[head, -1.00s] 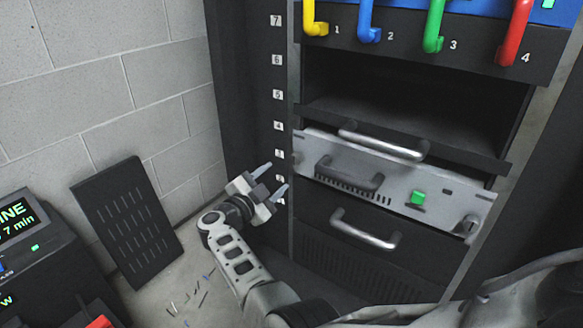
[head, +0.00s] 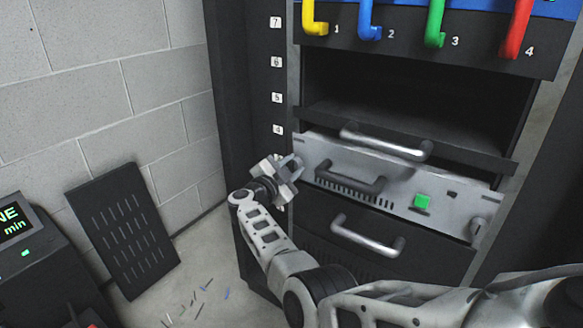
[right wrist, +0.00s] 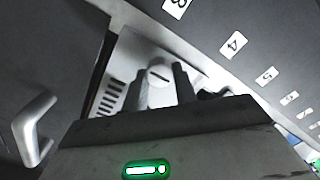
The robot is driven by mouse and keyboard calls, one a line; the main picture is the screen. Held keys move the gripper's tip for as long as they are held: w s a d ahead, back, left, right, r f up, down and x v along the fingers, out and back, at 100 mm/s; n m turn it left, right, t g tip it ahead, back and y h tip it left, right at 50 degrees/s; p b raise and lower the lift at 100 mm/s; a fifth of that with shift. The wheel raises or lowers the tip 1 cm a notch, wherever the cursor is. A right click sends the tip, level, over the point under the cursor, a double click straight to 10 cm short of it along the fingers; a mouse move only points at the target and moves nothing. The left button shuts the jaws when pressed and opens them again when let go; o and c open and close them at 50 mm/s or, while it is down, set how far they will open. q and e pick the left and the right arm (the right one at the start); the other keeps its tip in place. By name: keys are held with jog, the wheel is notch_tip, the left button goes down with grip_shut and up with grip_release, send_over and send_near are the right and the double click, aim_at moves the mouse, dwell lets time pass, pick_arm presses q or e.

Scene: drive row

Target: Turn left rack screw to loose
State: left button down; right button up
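The silver rack panel (head: 402,193) sits slightly tilted in the rack, with a dark handle and a green square on its face. My right gripper (head: 291,167) is at the panel's left end and covers the left rack screw in the head view. In the right wrist view the left rack screw (right wrist: 158,75) shows as a round pale head with a dark slot. The two fingers of my right gripper (right wrist: 160,84) stand on either side of it, and the head fills the gap between them. My left gripper is not in view.
The right rack screw (head: 478,229) is at the panel's other end. Silver drawer handles lie above (head: 385,143) and below (head: 368,238). A dark slotted plate (head: 122,230) leans on the wall. Small loose bits (head: 198,298) lie on the floor.

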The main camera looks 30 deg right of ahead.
jog(key=shift+c, duration=1.2)
